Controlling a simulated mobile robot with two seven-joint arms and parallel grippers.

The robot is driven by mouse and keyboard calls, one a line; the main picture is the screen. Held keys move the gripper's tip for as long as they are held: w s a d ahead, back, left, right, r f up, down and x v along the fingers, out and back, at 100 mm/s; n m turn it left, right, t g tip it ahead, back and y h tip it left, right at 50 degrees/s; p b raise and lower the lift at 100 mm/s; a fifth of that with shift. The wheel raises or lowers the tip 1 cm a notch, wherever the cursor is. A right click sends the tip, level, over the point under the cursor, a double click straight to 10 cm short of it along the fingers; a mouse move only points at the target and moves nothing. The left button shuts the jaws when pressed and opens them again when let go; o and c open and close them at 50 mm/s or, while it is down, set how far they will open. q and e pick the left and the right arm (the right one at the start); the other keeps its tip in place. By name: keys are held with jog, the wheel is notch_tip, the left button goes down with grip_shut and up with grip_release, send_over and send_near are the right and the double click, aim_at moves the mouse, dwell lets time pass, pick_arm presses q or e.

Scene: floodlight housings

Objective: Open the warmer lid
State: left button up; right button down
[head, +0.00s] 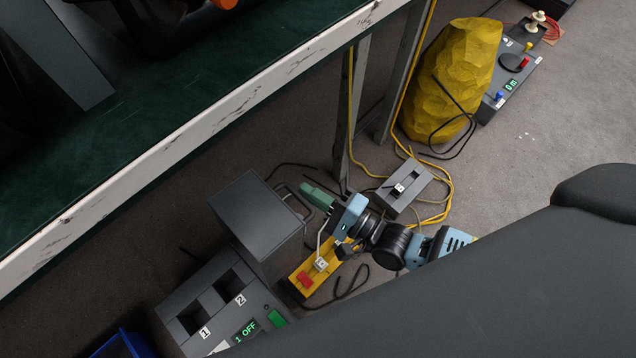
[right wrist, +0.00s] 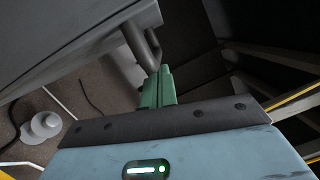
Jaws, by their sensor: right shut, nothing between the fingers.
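A dark grey box (head: 258,215), which I take to be the warmer, stands on the floor below the bench. A bar handle (head: 292,194) sticks out from its far right side. In the right wrist view the box's grey face (right wrist: 75,35) fills the upper left, with the handle (right wrist: 143,45) at its edge. My right gripper (head: 312,194) has green fingers, shut and empty, close to the handle. In the right wrist view the fingertips (right wrist: 158,75) are just below the handle's end; I cannot tell whether they touch. My left gripper is not in view.
A two-slot unit (head: 228,295) marked 1 and 2 adjoins the box. A yellow power strip (head: 314,275), a grey switch box (head: 404,187) and loose cables lie around my right arm. Bench legs (head: 352,120) and a yellow sack (head: 453,80) stand behind.

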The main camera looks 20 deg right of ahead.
aim_at(281, 215)
jog(key=s+a+r+n+p, duration=0.1)
jog(key=a+p, duration=0.1)
jog(key=s+a+r+n+p, duration=0.1)
jog(key=a+r+p, duration=0.3)
jog(key=a, duration=0.1)
jog(key=shift+s+r+n, duration=0.15)
jog(key=shift+s+n, duration=0.25)
jog(key=shift+s+a, duration=0.1)
jog(key=shift+a, duration=0.1)
jog(key=shift+d, duration=0.1)
